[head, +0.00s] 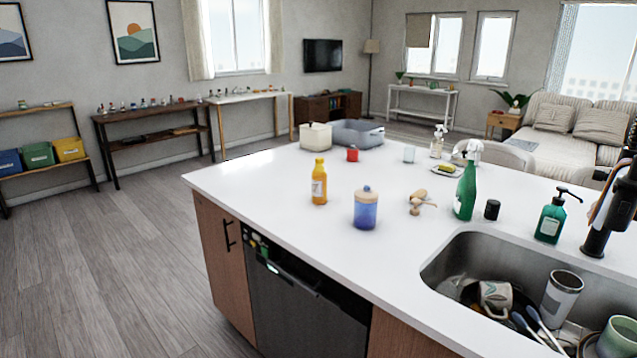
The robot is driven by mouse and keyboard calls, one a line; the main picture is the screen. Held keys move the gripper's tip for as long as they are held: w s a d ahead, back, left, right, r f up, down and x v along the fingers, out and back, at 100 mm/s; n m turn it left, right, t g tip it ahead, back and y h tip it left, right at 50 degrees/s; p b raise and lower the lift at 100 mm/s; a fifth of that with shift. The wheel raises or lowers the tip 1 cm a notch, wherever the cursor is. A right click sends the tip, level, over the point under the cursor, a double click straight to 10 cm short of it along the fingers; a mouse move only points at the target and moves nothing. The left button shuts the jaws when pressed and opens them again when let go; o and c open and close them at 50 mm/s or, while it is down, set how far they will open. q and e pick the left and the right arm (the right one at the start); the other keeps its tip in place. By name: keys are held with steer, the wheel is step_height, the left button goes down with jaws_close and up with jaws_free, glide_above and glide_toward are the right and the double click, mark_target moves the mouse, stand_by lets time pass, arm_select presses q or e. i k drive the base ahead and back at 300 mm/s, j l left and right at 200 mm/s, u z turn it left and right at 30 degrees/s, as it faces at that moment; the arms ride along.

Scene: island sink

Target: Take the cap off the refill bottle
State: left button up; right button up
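An orange bottle (319,186) with a pale label and an orange cap on its top stands upright near the left part of the white island counter (285,227). It looks most like the refill bottle, but no readable label confirms this. A blue jar (366,211) with a tan lid stands to its right. A green spray bottle (466,190) and a green bottle with a black pump (550,220) stand further right, near the sink. Neither of my grippers is in view.
The sink (447,265) at the lower right holds dishes and utensils, beside a black faucet (609,205). A black cylinder (492,209), wooden pieces (418,200), a red item (352,154), a pot (315,137) and a grey tub (357,134) stand on the counter. The counter's front left is clear.

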mark_target(320, 173)
steer(key=i+j+z, duration=0.25)
steer(key=i+j, duration=0.15)
steer(key=i+j+z, duration=0.25)
steer(key=i+j, duration=0.15)
steer(key=i+j+z, duration=0.25)
steer(key=j, duration=0.35)
steer(key=i, duration=0.1)
